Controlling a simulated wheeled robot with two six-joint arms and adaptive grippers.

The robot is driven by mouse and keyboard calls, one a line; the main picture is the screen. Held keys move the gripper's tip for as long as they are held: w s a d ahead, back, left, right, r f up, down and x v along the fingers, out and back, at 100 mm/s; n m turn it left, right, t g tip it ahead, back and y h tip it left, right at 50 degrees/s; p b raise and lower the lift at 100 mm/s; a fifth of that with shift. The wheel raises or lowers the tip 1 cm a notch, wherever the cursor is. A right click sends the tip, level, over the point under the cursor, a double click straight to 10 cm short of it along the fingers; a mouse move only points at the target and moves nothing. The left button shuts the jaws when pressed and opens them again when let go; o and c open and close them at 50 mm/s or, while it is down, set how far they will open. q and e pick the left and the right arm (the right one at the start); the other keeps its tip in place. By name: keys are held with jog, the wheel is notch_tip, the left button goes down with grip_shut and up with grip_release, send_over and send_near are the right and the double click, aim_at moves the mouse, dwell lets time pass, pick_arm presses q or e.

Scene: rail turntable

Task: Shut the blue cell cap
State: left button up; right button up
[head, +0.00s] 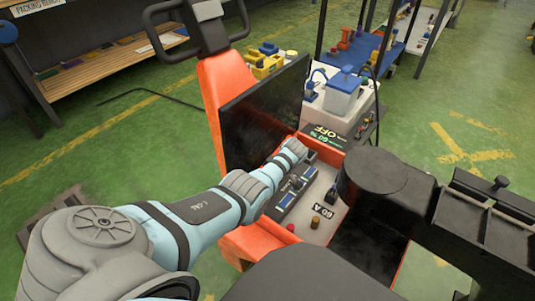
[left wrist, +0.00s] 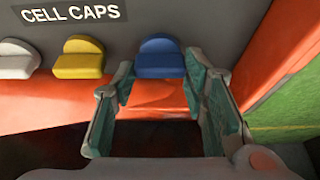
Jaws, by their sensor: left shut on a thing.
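The blue cell cap (left wrist: 160,58) is at the top middle of the left wrist view, on the grey panel's edge below the CELL CAPS label (left wrist: 72,14). My left gripper (left wrist: 160,74) has its two green-padded fingers on either side of the blue cap, closed onto its sides. A yellow cap (left wrist: 82,58) and a white cap (left wrist: 16,60) sit in a row to its left. In the head view my left arm reaches to the orange cart's panel; its gripper and the blue cap are hard to make out there. My right gripper is not seen.
The orange cart (head: 222,78) carries a dark screen (head: 262,105) beside my left arm. A grey panel (head: 318,190) with small knobs lies right of the wrist. Behind stands a white box with a blue-lidded container (head: 343,96).

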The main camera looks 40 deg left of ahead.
pick_arm(q)
jog(key=o, duration=0.9)
jog(key=v, duration=1.2)
jog(key=shift+a, duration=0.1)
jog(key=shift+s, duration=0.1)
